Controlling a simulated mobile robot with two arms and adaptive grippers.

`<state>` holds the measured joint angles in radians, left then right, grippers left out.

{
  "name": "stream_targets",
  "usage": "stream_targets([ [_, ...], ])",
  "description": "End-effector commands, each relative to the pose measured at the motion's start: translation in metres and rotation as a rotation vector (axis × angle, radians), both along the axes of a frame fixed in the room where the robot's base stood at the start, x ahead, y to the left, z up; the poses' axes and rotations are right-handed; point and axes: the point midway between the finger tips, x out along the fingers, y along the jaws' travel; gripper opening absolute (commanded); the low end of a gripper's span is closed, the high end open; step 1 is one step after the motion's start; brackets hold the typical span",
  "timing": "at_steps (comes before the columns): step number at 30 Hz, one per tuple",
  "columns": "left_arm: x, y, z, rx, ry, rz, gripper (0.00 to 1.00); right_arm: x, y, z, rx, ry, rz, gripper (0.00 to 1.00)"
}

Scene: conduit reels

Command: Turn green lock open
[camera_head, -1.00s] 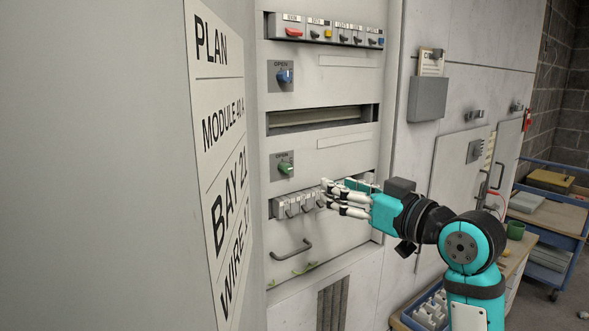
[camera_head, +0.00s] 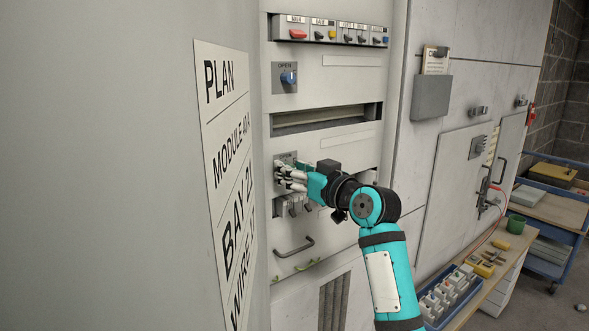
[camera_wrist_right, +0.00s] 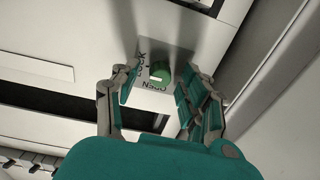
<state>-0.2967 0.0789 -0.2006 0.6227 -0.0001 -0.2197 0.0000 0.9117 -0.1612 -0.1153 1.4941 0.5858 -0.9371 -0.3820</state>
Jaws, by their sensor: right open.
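The green lock (camera_wrist_right: 161,73) is a round green knob on a grey plate (camera_wrist_right: 143,60) marked with lettering, seen between my right gripper's fingers in the right wrist view. In the head view its grey plate (camera_head: 285,157) shows only at the top, and the fingers hide the knob. My right gripper (camera_head: 282,176) is at the lock plate with its fingers apart. In the wrist view the open fingers (camera_wrist_right: 158,88) stand on either side of the knob, and I see no clear contact. My left gripper is not in view.
A blue knob (camera_head: 289,78) on a similar plate sits above, below a row of coloured switches (camera_head: 338,32). A slot (camera_head: 325,119) lies between the two locks. A wooden bench with a tray of parts (camera_head: 449,291) stands at the right.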

Motion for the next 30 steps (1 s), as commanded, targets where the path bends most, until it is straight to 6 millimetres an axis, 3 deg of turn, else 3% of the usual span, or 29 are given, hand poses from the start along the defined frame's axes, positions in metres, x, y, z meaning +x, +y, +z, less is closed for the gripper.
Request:
stream_targets([
  [4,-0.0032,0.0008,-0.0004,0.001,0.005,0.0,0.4,-0.0002,-0.0001,-0.0001,0.0,0.0,0.0,0.45],
  [15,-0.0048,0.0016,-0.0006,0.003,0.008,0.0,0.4,-0.0003,-0.0002,-0.0004,0.0,0.001,0.0,0.0],
  [30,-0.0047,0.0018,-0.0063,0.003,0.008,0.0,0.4,0.0002,-0.0009,-0.002,-0.09,-0.062,-0.001,0.0],
])
